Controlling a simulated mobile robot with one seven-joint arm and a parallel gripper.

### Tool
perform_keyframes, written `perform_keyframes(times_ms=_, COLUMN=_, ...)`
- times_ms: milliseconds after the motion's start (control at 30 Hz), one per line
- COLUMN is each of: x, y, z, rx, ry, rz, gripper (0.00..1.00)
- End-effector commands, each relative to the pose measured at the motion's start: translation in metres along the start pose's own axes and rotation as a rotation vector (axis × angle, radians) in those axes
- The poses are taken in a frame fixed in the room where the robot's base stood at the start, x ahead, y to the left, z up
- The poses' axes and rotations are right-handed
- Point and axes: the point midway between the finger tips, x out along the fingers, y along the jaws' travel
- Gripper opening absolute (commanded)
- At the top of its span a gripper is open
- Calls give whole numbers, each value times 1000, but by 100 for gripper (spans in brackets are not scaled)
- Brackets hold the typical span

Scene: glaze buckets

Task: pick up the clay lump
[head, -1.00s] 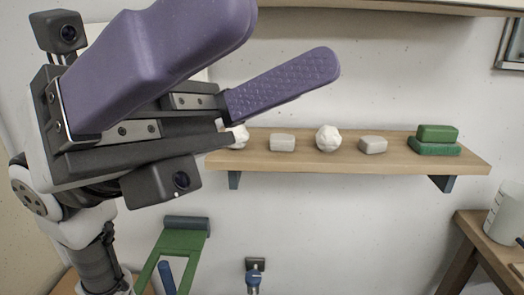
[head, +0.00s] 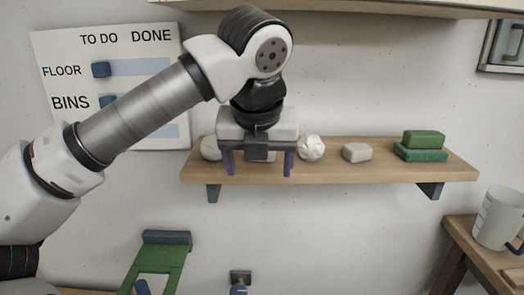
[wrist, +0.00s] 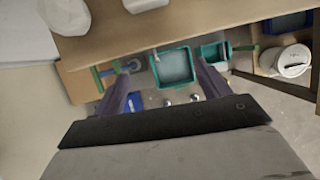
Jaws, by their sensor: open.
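A row of pale items lies on the wooden wall shelf (head: 400,171): a rounded off-white lump (head: 211,148) at the left, a grey block (head: 260,155), a white crumpled ball (head: 312,147) and another grey block (head: 357,152). I cannot tell for sure which is the clay lump. My gripper (head: 258,172) is open and points down at the shelf, its purple fingers either side of the partly hidden grey block in the head view; I see no contact. In the wrist view the fingers (wrist: 163,78) are apart with nothing between the tips; pale items are cut off at the top.
Green blocks (head: 423,145) are stacked at the shelf's right end. Another shelf (head: 340,7) hangs above. A mug-like container (head: 497,218) stands on a bench at the right. Below, the wrist view shows teal basins (wrist: 174,66) and a white bucket (wrist: 293,62).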

Motion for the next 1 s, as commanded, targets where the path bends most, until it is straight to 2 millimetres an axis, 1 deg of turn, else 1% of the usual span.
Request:
perform_keyframes(times_ms=33, x=1, y=-1, z=11, rx=1, ry=4, rz=-4, gripper=75)
perform_keyframes(times_ms=200, x=13, y=-2, z=39, rx=4, ry=2, rz=-6, gripper=75)
perform_keyframes(times_ms=300, x=18, y=-2, z=49, rx=4, ry=2, rz=-7, gripper=75)
perform_keyframes(times_ms=467, x=22, y=-2, z=58, rx=4, ry=0, rz=-8, gripper=75)
perform_keyframes(times_ms=733, x=37, y=-3, z=98, rx=4, ry=2, rz=-9, gripper=75)
perform_keyframes(times_ms=833, x=46, y=-2, z=95, rx=6, ry=2, rz=-8, gripper=75)
perform_keyframes(times_ms=1000, x=51, y=-2, z=94, rx=5, ry=-1, rz=-8, gripper=75)
